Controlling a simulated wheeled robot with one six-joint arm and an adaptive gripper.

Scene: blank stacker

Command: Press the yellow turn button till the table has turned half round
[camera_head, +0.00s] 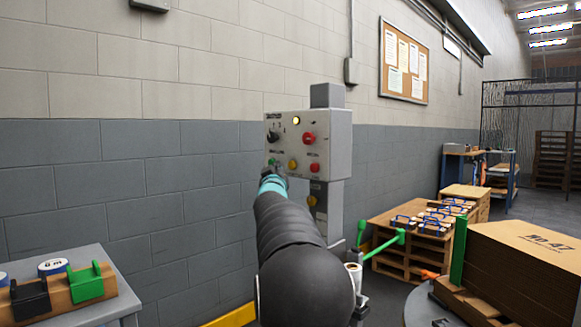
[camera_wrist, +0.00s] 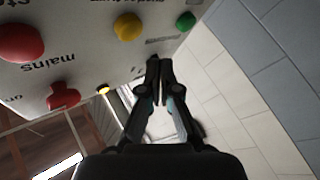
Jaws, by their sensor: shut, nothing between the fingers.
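My gripper (camera_wrist: 158,70) is shut and empty. Its tips are close to the panel and apart from the yellow button in the picture; contact with the panel cannot be told. The round table (camera_head: 414,306) at the lower right bears a brown cardboard stack (camera_head: 530,262).
A second yellow part (camera_head: 311,201) sits below on the post. A bench (camera_head: 75,262) stands at left. Pallets (camera_head: 400,240) with blue-handled things stand right of the box.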

